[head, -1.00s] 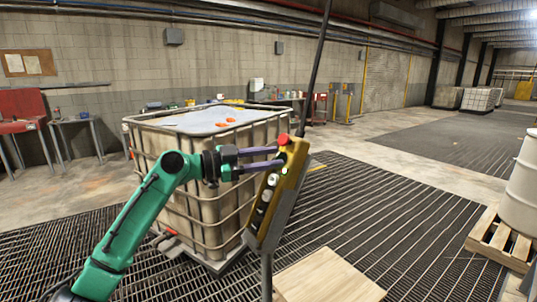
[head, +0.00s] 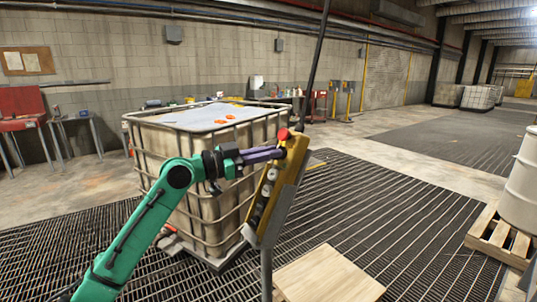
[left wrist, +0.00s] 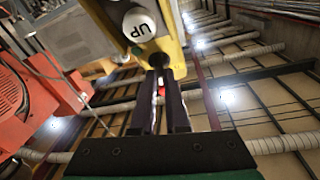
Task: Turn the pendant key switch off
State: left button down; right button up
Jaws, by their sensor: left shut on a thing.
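The yellow pendant (head: 292,165) hangs tilted in front of me in the head view, with a red button (head: 283,133) at its top and a column of round buttons down its face. My left gripper (head: 281,152) reaches it from the left, just below the red button. Its purple fingers are close together at the pendant's face. In the left wrist view the fingertips (left wrist: 159,76) are shut on the small dark key switch (left wrist: 158,61), below the white UP button (left wrist: 139,25). The fingers hide part of the switch, so its turn position cannot be told. My right gripper is out of view.
A caged liquid tank (head: 205,210) stands close behind my left arm. A dark cable runs up from the pendant. A wooden board (head: 328,275) lies below right, and a white drum (head: 521,185) stands on a pallet (head: 497,240) at the right. Grated floor between is clear.

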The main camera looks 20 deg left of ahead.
pick_arm(q)
jog(key=n+y+p, duration=0.1)
jog(key=n, duration=0.1)
jog(key=shift+d+r+n+t, duration=0.1)
jog(key=shift+n+t, duration=0.2)
jog(key=shift+t, duration=0.1)
jog(key=n+t+y+p, duration=0.1)
jog(key=n+p, duration=0.1)
jog(key=n, duration=0.1)
jog(key=n+y+p, duration=0.1)
jog(key=n+p, duration=0.1)
jog(key=n, duration=0.1)
jog(key=shift+s+d+r+t+y, duration=0.1)
jog(key=shift+s+t+y, duration=0.05)
jog(key=shift+t+y, duration=0.2)
jog(key=shift+n+t+y+p, duration=0.25)
jog(key=shift+n+y+p, duration=0.3)
jog(key=shift+n+p, duration=0.65)
jog(key=shift+f+n+y+p, duration=0.2)
jog(key=shift+n+y+p, duration=0.2)
jog(key=shift+n, duration=0.2)
jog(key=c, duration=0.9)
grip_release()
